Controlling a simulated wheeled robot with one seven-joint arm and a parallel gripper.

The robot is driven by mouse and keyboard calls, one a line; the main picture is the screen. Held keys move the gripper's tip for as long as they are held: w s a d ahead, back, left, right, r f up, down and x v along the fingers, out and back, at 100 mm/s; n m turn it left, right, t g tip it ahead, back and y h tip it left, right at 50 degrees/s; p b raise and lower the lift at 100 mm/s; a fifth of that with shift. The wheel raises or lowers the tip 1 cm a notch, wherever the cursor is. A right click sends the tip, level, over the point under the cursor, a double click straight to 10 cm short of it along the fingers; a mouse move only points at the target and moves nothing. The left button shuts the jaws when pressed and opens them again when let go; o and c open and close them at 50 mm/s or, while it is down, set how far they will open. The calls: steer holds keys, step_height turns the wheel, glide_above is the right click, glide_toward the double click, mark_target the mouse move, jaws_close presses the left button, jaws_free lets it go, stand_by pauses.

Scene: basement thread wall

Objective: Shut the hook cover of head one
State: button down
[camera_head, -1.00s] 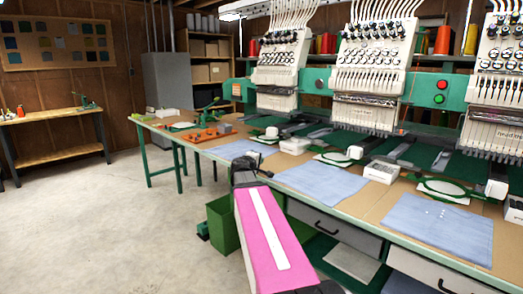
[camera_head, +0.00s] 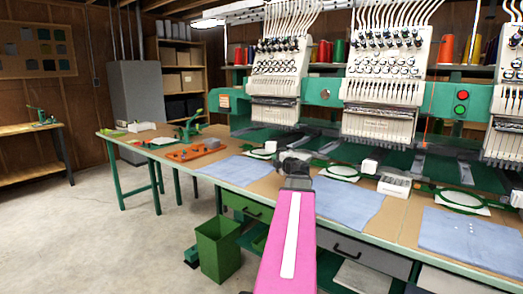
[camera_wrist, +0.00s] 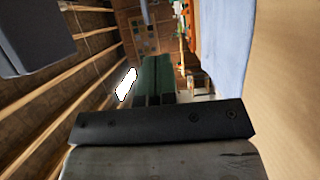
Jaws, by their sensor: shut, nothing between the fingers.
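The leftmost embroidery head (camera_head: 275,85), which I take as head one, stands above the long table. A white block (camera_head: 270,147) shows below it beside a small green hoop (camera_head: 259,155). I cannot tell if this block is its hook cover, or whether a cover is open. My gripper (camera_head: 293,163) is dark, at the end of my pink arm. It appears in front of the table's near side, right of the first blue cloth, and hides part of the table under head one. In the wrist view, my gripper's fingers (camera_wrist: 153,75) are together and empty.
The middle head (camera_head: 384,80) has its own hoop (camera_head: 343,172) and white block (camera_head: 369,166). Blue cloths (camera_head: 240,169) lie along the table's front. A green bin (camera_head: 218,250) and drawers (camera_head: 248,208) are below. An orange tray (camera_head: 193,151) lies left. Floor at left is clear.

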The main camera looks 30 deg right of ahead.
mark_target(271, 147)
steer(key=w+d, duration=0.3)
steer(key=w, duration=0.9)
steer(key=shift+w, duration=0.35)
steer(key=shift+a, duration=0.1)
steer(key=w+m+h, duration=0.2)
steer(key=w+h, duration=0.1)
steer(key=shift+w+a, duration=0.15)
steer(key=shift+w, duration=0.15)
steer(key=shift+a, duration=0.15)
